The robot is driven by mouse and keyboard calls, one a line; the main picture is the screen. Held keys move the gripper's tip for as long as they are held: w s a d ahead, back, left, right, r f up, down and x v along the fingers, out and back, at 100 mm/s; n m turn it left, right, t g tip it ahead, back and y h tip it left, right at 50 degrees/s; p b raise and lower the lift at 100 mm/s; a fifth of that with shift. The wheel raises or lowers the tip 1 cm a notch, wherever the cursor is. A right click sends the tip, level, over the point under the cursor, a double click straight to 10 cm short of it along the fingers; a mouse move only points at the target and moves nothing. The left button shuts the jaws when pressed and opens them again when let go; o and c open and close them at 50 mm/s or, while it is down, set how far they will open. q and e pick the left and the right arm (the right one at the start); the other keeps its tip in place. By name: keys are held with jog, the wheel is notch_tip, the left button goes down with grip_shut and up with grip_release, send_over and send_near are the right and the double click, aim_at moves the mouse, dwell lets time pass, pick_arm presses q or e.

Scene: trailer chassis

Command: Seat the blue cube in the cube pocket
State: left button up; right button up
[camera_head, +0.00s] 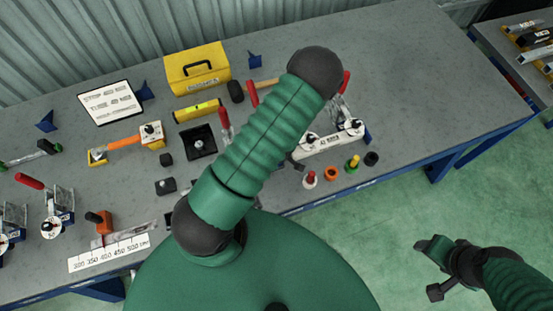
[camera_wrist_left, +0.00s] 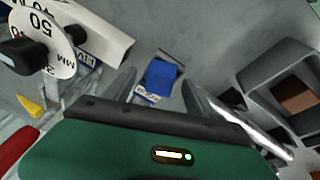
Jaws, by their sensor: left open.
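The blue cube (camera_wrist_left: 161,75) shows in the left wrist view, on the grey surface beyond my left gripper (camera_wrist_left: 160,84). The gripper's two fingers are spread, with the cube between them in the picture; I cannot tell whether they touch it. A white label shows at its near edge. A grey square-walled holder (camera_wrist_left: 273,70) with a brown inside stands to the right; I cannot tell whether it is the cube pocket. In the head view my left arm hides the cube and most of its gripper. My right gripper (camera_head: 432,268) is open and empty above the green floor.
A white gauge with a dial (camera_wrist_left: 55,45) stands close at left in the wrist view. In the head view the bench (camera_head: 400,70) holds a yellow toolbox (camera_head: 197,68), a black square tray (camera_head: 198,141) and red-handled clamps (camera_head: 345,95). The bench's right end is clear.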

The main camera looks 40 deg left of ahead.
pick_arm(q)
jog(key=shift+c, duration=0.3)
grip_shut()
